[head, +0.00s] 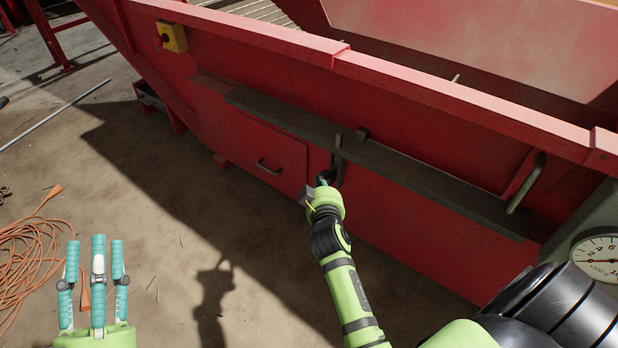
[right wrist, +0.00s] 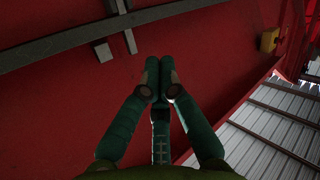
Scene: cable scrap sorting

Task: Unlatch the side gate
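The red side wall (head: 240,85) carries a long dark bar (head: 440,180). A dark upright latch piece (head: 337,165) crosses the bar near its middle, beside a small dark block (head: 361,134). Both also show against the bar in the right wrist view.
A red panel with a dark handle (head: 268,167) is left of the latch. A yellow switch box (head: 173,37) is on the upper wall. A bent dark handle (head: 526,184) and a dial gauge (head: 598,258) are at right. Orange cable (head: 22,255) lies on the left floor.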

